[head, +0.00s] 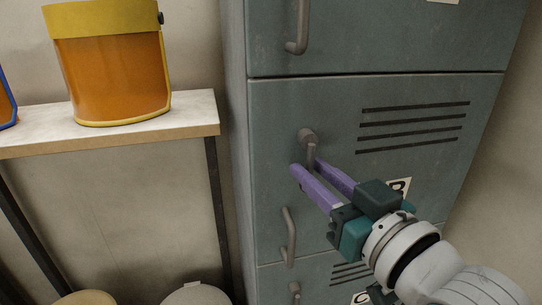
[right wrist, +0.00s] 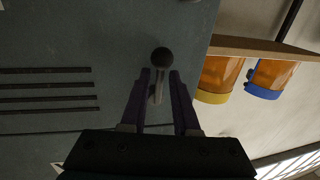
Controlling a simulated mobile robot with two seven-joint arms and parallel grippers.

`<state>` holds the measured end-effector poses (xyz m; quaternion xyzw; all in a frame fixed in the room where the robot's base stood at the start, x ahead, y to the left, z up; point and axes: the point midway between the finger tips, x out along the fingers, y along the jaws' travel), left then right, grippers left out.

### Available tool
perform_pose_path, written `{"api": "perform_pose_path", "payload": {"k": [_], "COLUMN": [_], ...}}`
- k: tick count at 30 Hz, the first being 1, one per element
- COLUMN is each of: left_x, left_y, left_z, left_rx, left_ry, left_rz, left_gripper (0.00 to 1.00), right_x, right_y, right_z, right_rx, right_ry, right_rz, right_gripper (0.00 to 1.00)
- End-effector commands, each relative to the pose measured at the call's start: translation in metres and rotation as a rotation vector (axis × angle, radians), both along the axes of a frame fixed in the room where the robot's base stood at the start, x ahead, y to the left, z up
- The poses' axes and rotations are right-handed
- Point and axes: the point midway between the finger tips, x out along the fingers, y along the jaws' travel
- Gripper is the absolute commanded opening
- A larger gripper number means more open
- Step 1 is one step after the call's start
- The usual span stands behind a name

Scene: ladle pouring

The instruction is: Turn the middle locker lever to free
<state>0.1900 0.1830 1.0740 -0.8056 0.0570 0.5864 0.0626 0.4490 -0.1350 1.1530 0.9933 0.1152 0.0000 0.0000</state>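The middle locker door (head: 270,110) is grey-green and closed, with a partly covered letter plate (head: 399,187). Its grey lever (head: 307,137) sits near the left edge and points down from its round pivot. My right gripper (head: 306,165) has purple fingers, which are apart, one on each side of the lever's lower part. In the right wrist view the dark pivot (right wrist: 162,57) lies just beyond the fingertips, and the lever (right wrist: 158,90) runs between the fingers with a narrow gap on each side. Whether a finger touches it is hard to tell. My left gripper is not in view.
A fixed pull handle (head: 287,236) is on the same door, below the lever. Another handle (head: 301,28) is on the door above. A shelf (head: 190,115) at left holds an orange face shield (head: 112,75). Round stool tops (head: 196,294) show at the bottom.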

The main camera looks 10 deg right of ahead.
Motion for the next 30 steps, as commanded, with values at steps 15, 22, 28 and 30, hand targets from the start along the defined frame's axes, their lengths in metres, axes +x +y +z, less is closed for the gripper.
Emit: {"api": "perform_pose_path", "payload": {"k": [15, 22, 28, 30], "left_x": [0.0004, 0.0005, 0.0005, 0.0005], "left_y": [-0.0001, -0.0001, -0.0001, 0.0], "left_z": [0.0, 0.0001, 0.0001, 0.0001], "left_rx": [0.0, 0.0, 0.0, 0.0], "left_ry": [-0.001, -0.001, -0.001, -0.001], "left_rz": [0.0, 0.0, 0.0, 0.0], "left_gripper": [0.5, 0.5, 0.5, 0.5], "right_x": [-0.0003, -0.0003, -0.0003, -0.0003], "right_y": [-0.0002, -0.0002, -0.0002, -0.0002], "right_z": [-0.0001, -0.0001, 0.0, -0.0001], "right_rx": [0.0, 0.0, 0.0, 0.0], "right_ry": [0.0, 0.0, 0.0, 0.0], "right_rz": [0.0, 0.0, 0.0, 0.0], "right_gripper": [0.0, 0.0, 0.0, 0.0]}}
